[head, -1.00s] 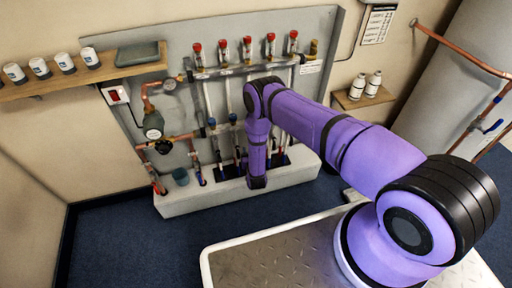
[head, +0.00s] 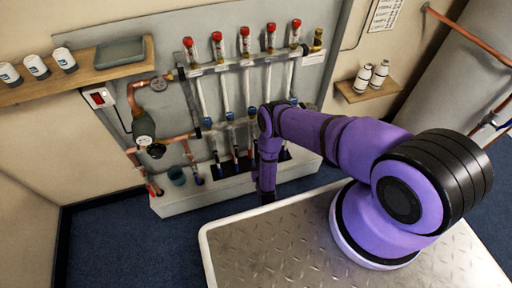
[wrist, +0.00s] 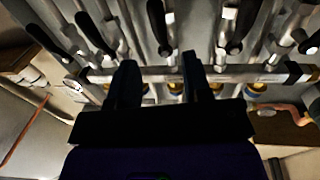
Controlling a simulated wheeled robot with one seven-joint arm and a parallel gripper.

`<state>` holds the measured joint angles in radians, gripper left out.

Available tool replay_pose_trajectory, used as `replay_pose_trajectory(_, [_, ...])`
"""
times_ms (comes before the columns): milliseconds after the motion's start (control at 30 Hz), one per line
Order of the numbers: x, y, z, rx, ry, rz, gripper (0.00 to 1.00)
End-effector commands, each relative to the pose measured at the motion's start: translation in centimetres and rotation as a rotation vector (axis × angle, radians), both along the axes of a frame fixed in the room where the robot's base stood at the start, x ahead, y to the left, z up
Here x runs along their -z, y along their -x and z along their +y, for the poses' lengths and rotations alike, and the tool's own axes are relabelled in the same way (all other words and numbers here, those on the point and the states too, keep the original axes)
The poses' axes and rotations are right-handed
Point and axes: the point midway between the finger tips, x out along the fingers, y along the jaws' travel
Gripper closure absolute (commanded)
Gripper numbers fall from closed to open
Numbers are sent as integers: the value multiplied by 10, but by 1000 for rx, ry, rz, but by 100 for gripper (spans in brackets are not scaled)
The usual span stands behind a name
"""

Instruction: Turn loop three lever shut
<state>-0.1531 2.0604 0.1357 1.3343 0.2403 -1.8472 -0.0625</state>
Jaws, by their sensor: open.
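The manifold (head: 232,67) stands on the back wall, with a row of red-capped tubes and a lower row of blue fittings (head: 252,112). In the wrist view several dark levers hang in a row. The middle lever (wrist: 159,28) is dark and runs roughly along its pipe; I take it as loop three, as no label is readable. My gripper (wrist: 158,72) is open and empty. Its fingertips overlap the manifold bar (wrist: 222,74) in the picture, with the middle lever above the gap between them, apparently apart. In the head view my arm hides the gripper and part of the manifold.
Other levers flank the middle one closely, left (wrist: 92,33) and right (wrist: 243,25). A copper pipe with a pump (head: 143,125) is at the manifold's left. A shelf with white cups and a grey tray (head: 120,51) is upper left. A small shelf with bottles (head: 368,90) is right.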

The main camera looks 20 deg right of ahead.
Motion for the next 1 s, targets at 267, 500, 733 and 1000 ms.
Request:
replay_pose_trajectory(267, [-1, -48, -7, 1, 1, -4, 55])
replay_pose_trajectory(500, [0, -76, -11, 0, 1, -2, 55])
replay_pose_trajectory(733, [-1, -84, -12, 0, 1, -2, 55])
replay_pose_trajectory(1000, [-1, -84, -12, 0, 1, -1, 74])
